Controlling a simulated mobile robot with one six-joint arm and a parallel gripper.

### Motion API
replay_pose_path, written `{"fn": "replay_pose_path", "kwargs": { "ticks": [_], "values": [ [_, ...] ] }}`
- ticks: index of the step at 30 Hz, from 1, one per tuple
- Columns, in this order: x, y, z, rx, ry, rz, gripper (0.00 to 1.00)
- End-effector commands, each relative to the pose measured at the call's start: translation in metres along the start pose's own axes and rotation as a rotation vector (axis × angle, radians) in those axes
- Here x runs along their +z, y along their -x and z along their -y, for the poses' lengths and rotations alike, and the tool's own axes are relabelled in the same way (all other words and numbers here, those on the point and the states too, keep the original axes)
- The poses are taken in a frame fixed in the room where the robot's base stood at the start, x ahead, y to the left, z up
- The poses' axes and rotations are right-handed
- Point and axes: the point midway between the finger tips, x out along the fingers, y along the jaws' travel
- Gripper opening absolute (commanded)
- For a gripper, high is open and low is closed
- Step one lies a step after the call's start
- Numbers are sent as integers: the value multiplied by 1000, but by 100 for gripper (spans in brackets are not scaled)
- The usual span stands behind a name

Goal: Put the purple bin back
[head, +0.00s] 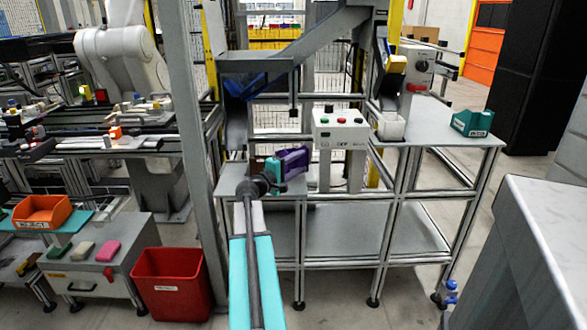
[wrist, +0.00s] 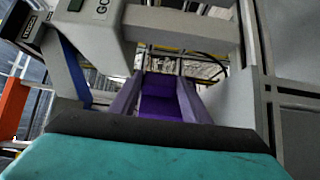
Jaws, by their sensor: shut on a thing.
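The purple bin (head: 295,159) is just above or on the left end of the grey workstation table (head: 291,188), beside the control box. I cannot tell whether it touches the tabletop. My gripper (head: 279,167) is at the bin's left side and shut on it; the arm behind it hides much of the grip. In the wrist view the purple bin (wrist: 160,97) shows ahead, beyond the teal and dark edge along the bottom. Its far side and base are hidden.
A grey control box (head: 340,146) with coloured buttons stands just right of the purple bin. A white bin (head: 390,129) sits further right, and a green bin (head: 473,122) is on the right tabletop. A red tub (head: 171,285) stands on the floor at left.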

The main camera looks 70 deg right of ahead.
Motion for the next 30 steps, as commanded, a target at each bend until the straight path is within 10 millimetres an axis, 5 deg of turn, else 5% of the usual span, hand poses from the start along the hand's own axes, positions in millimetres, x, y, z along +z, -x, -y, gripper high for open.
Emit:
{"fn": "replay_pose_path", "kwargs": {
  "ticks": [22, 30],
  "values": [
    [-8, -22, 1, 1, -1, 7, 20],
    [-1, -27, 35, 1, 0, 17, 20]
  ]
}}
